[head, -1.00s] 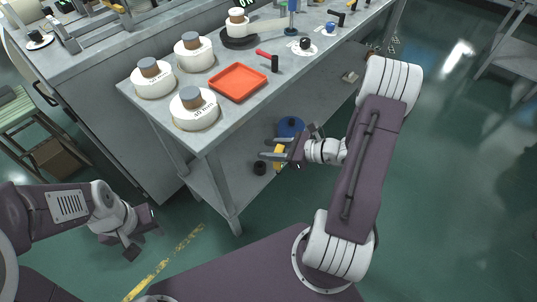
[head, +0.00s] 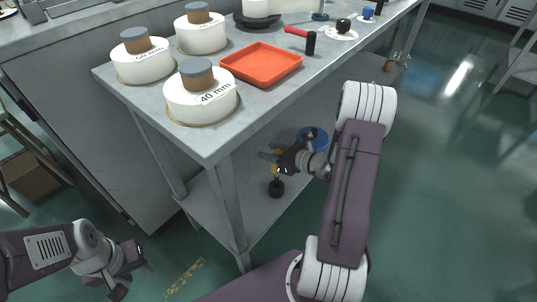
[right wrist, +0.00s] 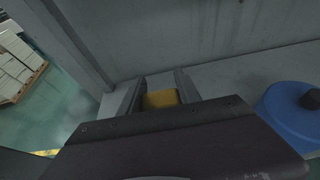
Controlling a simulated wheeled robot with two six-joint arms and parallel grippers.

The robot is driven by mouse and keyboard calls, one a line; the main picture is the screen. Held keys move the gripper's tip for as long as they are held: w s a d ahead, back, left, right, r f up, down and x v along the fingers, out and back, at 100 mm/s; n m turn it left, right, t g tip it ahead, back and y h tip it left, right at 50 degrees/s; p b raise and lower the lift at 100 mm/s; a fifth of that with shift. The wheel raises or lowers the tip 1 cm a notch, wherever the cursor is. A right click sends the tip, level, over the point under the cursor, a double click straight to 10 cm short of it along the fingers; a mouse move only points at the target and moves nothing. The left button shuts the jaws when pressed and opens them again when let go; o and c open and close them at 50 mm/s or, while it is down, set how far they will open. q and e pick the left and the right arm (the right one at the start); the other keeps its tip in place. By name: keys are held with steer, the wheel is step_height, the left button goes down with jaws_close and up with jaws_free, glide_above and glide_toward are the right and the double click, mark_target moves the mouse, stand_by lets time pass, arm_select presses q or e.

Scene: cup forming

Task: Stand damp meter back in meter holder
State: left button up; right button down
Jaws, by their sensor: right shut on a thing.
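The damp meter, a yellow piece (head: 277,169), is in my right gripper (head: 272,161) at the lower shelf under the bench. In the right wrist view the meter (right wrist: 162,98) sits between the two fingers (right wrist: 160,92). The meter holder looks to be the small black round base (head: 276,188) on the lower shelf. The meter's lower end is directly above it in the head view; I cannot tell whether it is inside or just over it. My left gripper (head: 131,270) is open and empty over the floor at the lower left.
A blue round object (head: 314,137) with a dark knob (right wrist: 311,99) is close to the right gripper on the lower shelf (head: 217,201). The bench top above holds white rolls (head: 200,98), an orange tray (head: 262,66) and a red-handled hammer (head: 309,42). A bench leg (head: 228,205) stands left.

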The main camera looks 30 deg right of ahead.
steer(key=shift+s+r, duration=0.1)
step_height(320, 180, down, 5)
steer(key=b, duration=0.4)
steer(key=shift+r, duration=0.2)
steer(key=shift+f+b, duration=2.5)
steer(key=shift+f, duration=0.25)
stand_by(1.6)
steer(key=shift+c, duration=1.4)
jaws_free()
